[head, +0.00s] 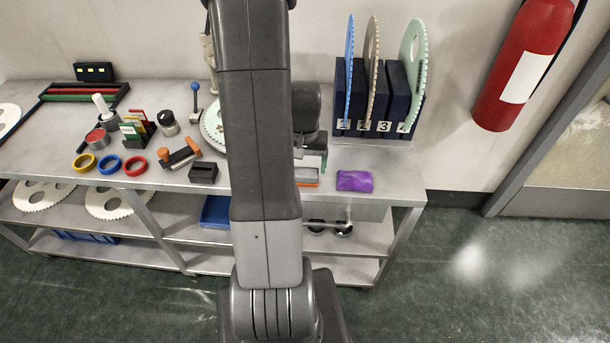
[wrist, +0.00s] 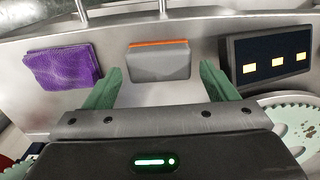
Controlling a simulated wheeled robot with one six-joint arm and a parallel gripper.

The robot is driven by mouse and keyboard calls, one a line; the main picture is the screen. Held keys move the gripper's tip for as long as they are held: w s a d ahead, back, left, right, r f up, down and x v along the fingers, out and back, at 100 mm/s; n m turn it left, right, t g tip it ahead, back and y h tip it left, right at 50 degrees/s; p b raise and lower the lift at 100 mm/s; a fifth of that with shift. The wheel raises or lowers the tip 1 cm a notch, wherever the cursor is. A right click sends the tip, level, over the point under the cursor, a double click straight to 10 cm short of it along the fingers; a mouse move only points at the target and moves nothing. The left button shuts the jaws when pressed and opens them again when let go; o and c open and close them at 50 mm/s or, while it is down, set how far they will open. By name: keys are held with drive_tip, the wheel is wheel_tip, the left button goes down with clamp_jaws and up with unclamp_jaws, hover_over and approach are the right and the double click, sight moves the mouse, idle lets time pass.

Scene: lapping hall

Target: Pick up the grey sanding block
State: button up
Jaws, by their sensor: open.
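The grey sanding block (wrist: 160,65) lies on the steel bench top, with an orange strip along one long edge. In the head view the sanding block (head: 306,174) shows only in part, beside my arm near the bench's front edge. My gripper (wrist: 160,72) is open, its two green fingers spread to the left and right of the block in the wrist view. There is a gap on each side, and I see no contact. In the head view my gripper (head: 312,158) is partly hidden by my arm.
A folded purple cloth (head: 355,181) lies close by; it also shows in the wrist view (wrist: 62,66). On the block's other side is a dark box with yellow squares (wrist: 269,62). A numbered rack (head: 376,130) holding discs stands behind. Several small items crowd the bench's left.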

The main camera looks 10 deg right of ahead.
sight(305, 171)
drive_tip(key=shift+f, duration=1.7)
drive_tip(key=shift+c, duration=0.2)
drive_tip(key=c, duration=0.8)
drive_tip(key=shift+r, duration=0.1)
wheel_tip(305, 171, up, 10)
drive_tip(key=shift+f, duration=0.1)
